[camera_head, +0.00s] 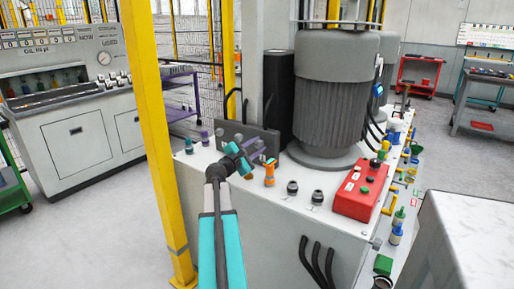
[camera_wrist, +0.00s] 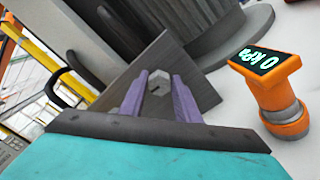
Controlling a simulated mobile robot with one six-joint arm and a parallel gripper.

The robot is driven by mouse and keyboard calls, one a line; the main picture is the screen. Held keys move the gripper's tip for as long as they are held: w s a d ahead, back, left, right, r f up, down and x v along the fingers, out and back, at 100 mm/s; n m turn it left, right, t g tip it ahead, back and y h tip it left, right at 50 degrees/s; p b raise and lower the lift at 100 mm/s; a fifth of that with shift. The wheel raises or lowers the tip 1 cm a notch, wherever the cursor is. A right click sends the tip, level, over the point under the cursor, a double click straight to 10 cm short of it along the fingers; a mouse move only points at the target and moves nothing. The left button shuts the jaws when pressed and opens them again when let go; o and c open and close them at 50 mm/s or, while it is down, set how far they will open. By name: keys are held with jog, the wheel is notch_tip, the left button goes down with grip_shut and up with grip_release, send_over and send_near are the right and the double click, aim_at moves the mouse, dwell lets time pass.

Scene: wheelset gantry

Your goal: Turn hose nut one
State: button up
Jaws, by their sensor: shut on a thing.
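My gripper (camera_wrist: 161,92) has two purple fingers, shut on a grey hex-shaped nut (camera_wrist: 160,78), one finger on each side. The nut sits in front of a dark grey plate (camera_wrist: 197,82); no number shows on it, so I cannot tell whether it is hose nut one. In the head view my gripper (camera_head: 260,155) is at the dark plate (camera_head: 268,135) on top of the white cabinet. There the gripper body largely hides the nut and the fingertips.
An orange gauge (camera_wrist: 275,85) reading 0 kPa stands close to the right of my gripper. A big grey motor (camera_head: 335,95) and a red control box (camera_head: 360,190) stand on the cabinet (camera_head: 255,235). A yellow post (camera_head: 158,130) rises left of my arm.

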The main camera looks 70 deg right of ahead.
jog(key=o, duration=1)
jog(key=shift+o, duration=0.2)
jog(key=shift+a, duration=0.1)
jog(key=v, duration=1.3)
jog(key=shift+a, duration=0.3)
jog(key=shift+w, duration=0.1)
